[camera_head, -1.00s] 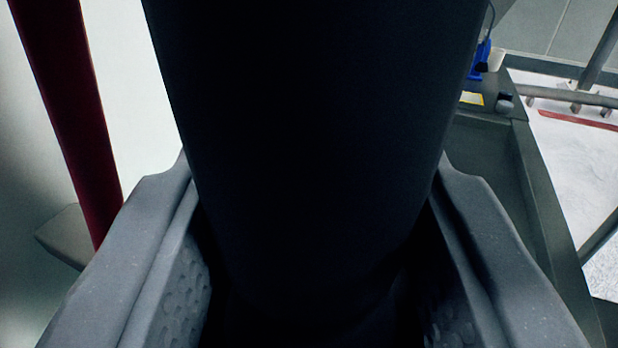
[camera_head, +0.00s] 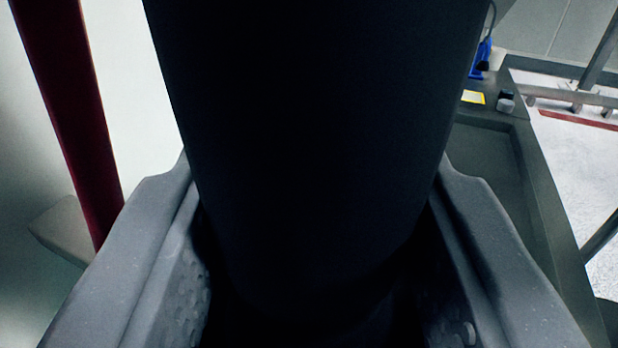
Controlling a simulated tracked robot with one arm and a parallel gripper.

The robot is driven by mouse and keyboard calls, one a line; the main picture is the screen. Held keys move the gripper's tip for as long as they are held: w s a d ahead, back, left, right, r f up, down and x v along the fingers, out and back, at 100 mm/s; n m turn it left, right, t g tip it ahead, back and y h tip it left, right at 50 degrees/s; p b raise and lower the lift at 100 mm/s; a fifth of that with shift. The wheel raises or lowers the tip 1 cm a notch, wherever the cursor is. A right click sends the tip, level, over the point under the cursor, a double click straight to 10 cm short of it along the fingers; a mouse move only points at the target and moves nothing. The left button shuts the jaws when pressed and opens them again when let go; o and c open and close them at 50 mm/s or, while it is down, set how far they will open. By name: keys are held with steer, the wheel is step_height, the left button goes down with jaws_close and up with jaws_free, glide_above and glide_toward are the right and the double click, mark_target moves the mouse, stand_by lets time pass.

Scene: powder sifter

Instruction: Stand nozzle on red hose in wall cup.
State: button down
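A wide black cylinder, which looks like the nozzle (camera_head: 310,120), fills the middle of the view. It stands between the two grey fingers of my gripper (camera_head: 313,185), which are shut on it. Its far end runs out of the top of the picture. The dark red hose (camera_head: 68,110) runs down the left side and passes behind the left finger. Where it joins the nozzle is hidden. A grey block (camera_head: 62,228) shows behind the hose at the left, against the pale wall. I cannot tell if it is the wall cup, and no cup opening shows.
At right is a grey metal frame (camera_head: 545,190) with a recessed panel. A blue fitting (camera_head: 481,58), a yellow label (camera_head: 473,97) and a small knob (camera_head: 506,102) sit at its top. Rails stand beyond, over a pale speckled floor (camera_head: 580,160). The nozzle blocks the view straight ahead.

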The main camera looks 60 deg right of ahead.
steer(key=shift+f, duration=0.1)
steer(key=c, duration=0.8)
jaws_free()
steer(key=shift+c, duration=0.2)
steer(key=v, duration=1.3)
steer(key=shift+a, duration=0.4)
steer(key=shift+s+f, duration=0.1)
steer(key=shift+s, duration=0.1)
